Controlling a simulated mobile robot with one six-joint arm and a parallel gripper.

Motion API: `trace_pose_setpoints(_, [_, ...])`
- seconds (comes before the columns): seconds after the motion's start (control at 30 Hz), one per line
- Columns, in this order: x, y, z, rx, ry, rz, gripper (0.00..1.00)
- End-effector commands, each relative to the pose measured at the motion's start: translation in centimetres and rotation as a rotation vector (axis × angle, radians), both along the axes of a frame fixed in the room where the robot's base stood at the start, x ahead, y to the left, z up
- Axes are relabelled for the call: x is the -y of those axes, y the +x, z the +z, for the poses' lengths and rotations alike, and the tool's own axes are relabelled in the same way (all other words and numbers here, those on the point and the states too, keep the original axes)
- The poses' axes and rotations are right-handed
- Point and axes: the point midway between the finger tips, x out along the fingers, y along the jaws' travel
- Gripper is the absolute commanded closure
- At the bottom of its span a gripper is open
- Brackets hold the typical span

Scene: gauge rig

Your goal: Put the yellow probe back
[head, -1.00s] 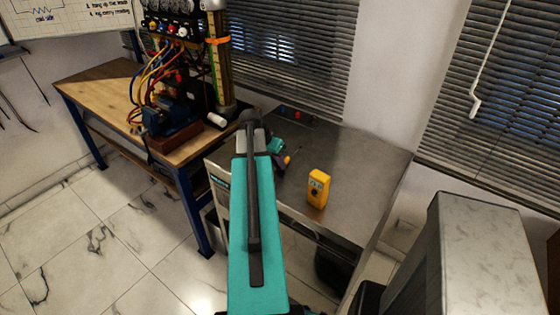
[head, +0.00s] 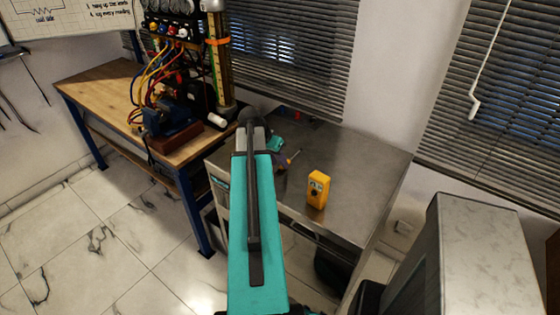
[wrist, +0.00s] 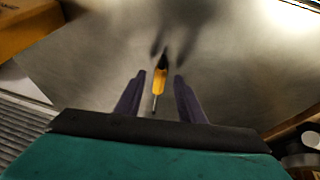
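The yellow probe (wrist: 161,82) shows in the wrist view with a black end away from me and a thin metal tip toward my palm. My gripper (wrist: 159,80) has its two purple fingers apart, one on each side of the probe, with a visible gap on both sides. In the head view my gripper (head: 284,163) is over the steel table, and a small part of the probe (head: 291,160) shows beside a finger. I cannot tell whether the probe touches the table.
A yellow meter (head: 318,189) stands on the steel table (head: 365,165), right of my gripper. A wooden bench (head: 95,90) at the left holds a rig with coloured leads (head: 160,70) and a blue vise-like device (head: 172,118). The table's right part is clear.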

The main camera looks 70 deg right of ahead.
Motion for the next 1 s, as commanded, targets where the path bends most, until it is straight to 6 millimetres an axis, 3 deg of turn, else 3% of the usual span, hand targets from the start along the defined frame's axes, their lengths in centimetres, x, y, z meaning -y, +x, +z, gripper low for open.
trace_pose_setpoints(1.0, [-3.6,2.6,9.6,0.000,-0.001,0.001,0.64])
